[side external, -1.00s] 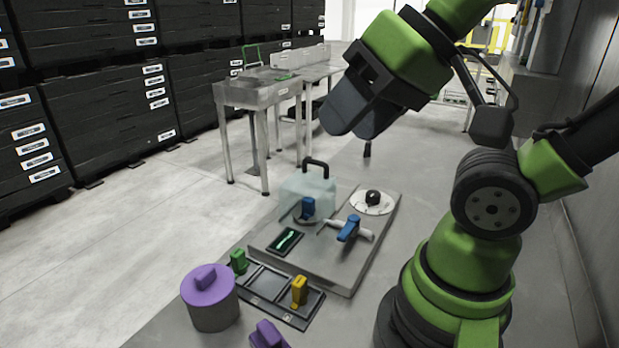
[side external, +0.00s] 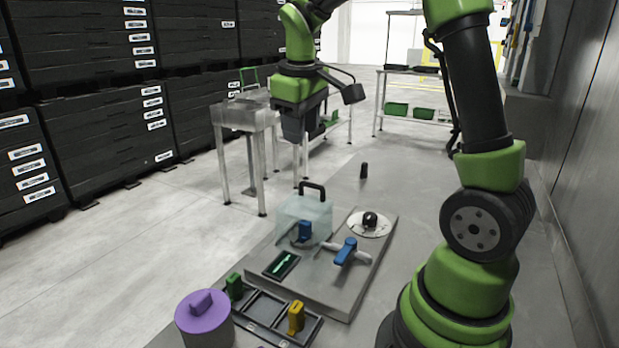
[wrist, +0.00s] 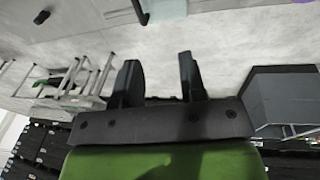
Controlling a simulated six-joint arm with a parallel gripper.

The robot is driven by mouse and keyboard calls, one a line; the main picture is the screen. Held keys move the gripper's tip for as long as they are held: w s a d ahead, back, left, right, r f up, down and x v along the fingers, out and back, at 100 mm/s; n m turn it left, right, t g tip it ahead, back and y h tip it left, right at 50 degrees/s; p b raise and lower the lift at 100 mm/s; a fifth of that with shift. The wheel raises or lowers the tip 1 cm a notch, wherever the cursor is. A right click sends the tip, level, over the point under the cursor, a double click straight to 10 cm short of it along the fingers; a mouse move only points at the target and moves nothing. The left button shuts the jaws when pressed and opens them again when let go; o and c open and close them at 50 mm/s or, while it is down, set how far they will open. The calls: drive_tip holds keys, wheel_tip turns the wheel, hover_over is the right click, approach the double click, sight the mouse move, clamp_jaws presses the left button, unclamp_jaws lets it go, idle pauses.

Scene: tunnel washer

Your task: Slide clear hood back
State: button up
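The clear hood (side external: 291,212) is a pale see-through box with a dark arched handle (side external: 313,187) on top.
On the panel are a blue T-handle (side external: 346,250), a black knob on a white dial (side external: 370,219) and a green-lit display (side external: 282,265). In front are a rack (side external: 266,308) with green and yellow pieces and a purple-lidded pot (side external: 203,316). A dark peg (side external: 364,170) stands behind.

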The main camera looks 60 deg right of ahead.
sight(310, 184)
drive_tip(key=shift+n+g, duration=0.3)
drive_tip(key=shift+g, duration=0.3)
drive_tip(key=d+f, duration=0.2)
drive_tip(key=f, duration=0.2)
drive_tip(key=w+d+f, duration=0.1)
drive_tip(key=f, duration=0.3)
drive_tip(key=d+f, duration=0.2)
drive_tip(key=f, duration=0.2)
drive_tip(key=shift+w+d+f, duration=0.15)
drive_tip(key=shift+d+f, duration=0.15)
drive_tip(key=shift+f, duration=0.05)
clamp_jaws()
